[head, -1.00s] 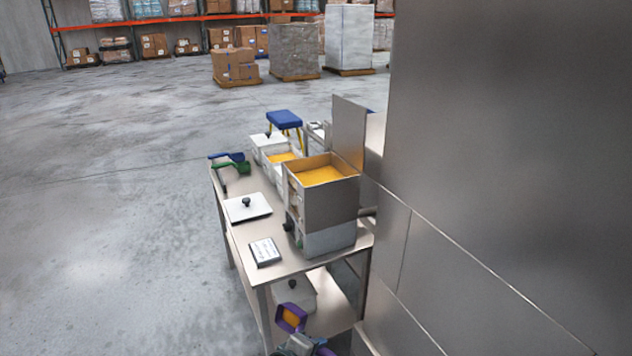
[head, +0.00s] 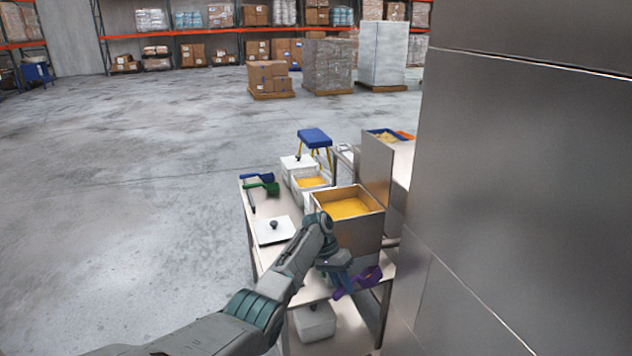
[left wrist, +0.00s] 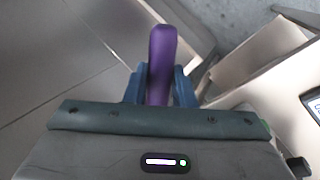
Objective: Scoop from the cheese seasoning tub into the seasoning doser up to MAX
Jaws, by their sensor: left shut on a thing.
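My left gripper (head: 340,284) is shut on the handle of a purple scoop (head: 366,282), just in front of the steel doser's lower part. The purple handle (left wrist: 162,62) stands between the blue fingers in the left wrist view. The scoop's contents cannot be made out now. The seasoning doser (head: 368,228) is an open steel hopper with orange-yellow seasoning inside; my arm hides part of its front, and its MAX mark cannot be made out. A white tub (head: 297,190) of orange seasoning stands open behind it. My right gripper is not in view.
A green scoop (head: 268,187) and a blue scoop (head: 258,177) lie at the table's far left. A lidded white container (head: 315,322) is on the lower shelf. A large steel wall (head: 530,190) bounds the right side.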

